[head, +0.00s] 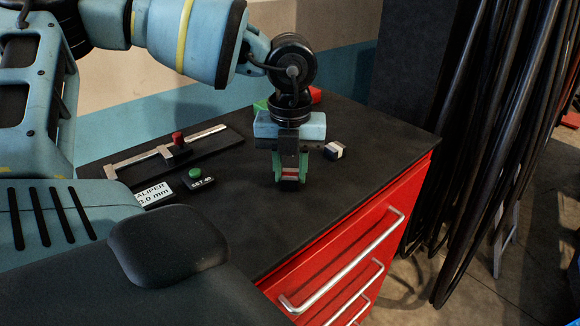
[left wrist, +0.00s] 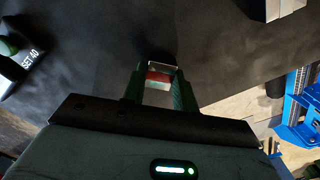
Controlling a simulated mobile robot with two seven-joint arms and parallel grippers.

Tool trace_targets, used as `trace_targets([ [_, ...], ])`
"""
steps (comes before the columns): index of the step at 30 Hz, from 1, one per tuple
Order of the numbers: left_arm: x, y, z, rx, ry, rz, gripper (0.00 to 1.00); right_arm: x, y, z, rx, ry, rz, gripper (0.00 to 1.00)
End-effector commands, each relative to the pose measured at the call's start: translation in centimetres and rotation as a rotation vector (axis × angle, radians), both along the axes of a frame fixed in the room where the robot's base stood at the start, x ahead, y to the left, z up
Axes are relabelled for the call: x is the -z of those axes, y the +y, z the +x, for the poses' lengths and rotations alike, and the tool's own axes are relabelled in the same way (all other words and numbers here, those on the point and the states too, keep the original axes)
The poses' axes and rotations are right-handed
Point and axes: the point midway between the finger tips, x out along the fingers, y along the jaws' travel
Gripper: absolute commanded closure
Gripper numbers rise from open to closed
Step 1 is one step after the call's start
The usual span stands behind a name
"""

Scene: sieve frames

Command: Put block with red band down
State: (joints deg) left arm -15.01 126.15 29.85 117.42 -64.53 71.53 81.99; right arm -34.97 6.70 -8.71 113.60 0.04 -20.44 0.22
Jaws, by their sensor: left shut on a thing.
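My left gripper (head: 289,180) points down over the black bench top (head: 350,190). Its green-edged fingers are shut on the block with the red band (head: 289,169). In the left wrist view the block (left wrist: 160,92) sits between the two fingertips (left wrist: 160,80), pale with a red stripe across it. The fingers hide its sides in the head view. I cannot tell whether its underside touches the bench top. My right gripper is not in view.
A pale block with a dark side (head: 335,150) stands right of the gripper. A caliper (head: 150,158) with a red knob, a caliper sign (head: 155,194) and a SET 40 box with a green button (head: 197,179) lie left. Red and green things (head: 316,94) show behind. The bench's front-right is clear.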

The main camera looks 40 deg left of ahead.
Motion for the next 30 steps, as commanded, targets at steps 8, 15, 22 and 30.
trace_targets([
  [8, 0.4, 0.0, 0.0, 0.000, 0.001, 0.000, 0.53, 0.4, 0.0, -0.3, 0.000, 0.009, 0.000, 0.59],
  [15, 0.3, 0.0, 0.0, 0.000, 0.001, 0.000, 0.50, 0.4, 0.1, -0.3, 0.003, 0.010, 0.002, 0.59],
  [22, -0.8, 0.0, 0.1, -0.001, -0.003, 0.000, 0.50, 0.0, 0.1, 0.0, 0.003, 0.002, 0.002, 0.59],
  [30, -5.8, 0.0, 0.1, 0.000, -0.004, 0.002, 0.50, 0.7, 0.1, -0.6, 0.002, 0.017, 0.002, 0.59],
])
